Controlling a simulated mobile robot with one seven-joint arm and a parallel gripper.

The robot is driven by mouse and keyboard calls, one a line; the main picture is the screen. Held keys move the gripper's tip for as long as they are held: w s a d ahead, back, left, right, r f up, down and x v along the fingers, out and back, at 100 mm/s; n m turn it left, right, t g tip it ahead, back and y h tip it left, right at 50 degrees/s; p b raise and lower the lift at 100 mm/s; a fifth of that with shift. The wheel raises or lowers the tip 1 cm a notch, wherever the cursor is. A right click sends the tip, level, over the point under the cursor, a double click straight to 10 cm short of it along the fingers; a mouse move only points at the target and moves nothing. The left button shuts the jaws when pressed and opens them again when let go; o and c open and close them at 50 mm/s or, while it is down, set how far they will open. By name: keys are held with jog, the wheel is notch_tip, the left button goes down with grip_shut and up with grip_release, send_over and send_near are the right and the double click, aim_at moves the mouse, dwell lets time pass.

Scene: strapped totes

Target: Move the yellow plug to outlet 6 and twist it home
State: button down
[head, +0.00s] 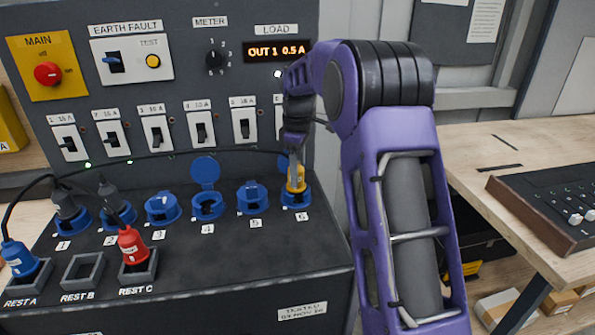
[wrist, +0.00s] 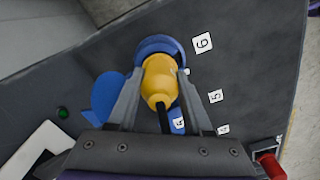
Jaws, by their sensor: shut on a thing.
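The yellow plug (wrist: 159,80) is between the fingers of my gripper (wrist: 160,100), which is shut on it. In the head view the yellow plug (head: 296,179) stands at the blue outlet 6 (head: 296,199), at the right end of the outlet row. The wrist view shows the plug's front end at the blue ring of outlet 6 (wrist: 158,43), beside the label 6. I cannot tell how deep it sits or how far it is turned. A black cable leaves its back. My gripper (head: 296,165) is partly hidden by its own wrist in the head view.
Outlet 4 (head: 207,205) has its lid up; outlets 3 (head: 162,208) and 5 (head: 252,197) look closed. Grey plugs stand in outlets 1 and 2. A blue plug (head: 18,258) is in rest A, a red plug (head: 132,245) in rest C; rest B (head: 83,270) is empty. Breaker switches line the upright panel.

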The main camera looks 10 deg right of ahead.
jog(key=shift+m+p, duration=0.7)
jog(key=shift+m, duration=0.8)
jog(key=shift+a+r, duration=0.1)
jog(key=shift+m+p, duration=0.4)
jog(key=shift+m, duration=1)
jog(key=shift+s+m+p, duration=0.1)
jog(key=shift+m+p, duration=0.7)
jog(key=shift+m, duration=0.3)
jog(key=shift+c, duration=1.1)
grip_release()
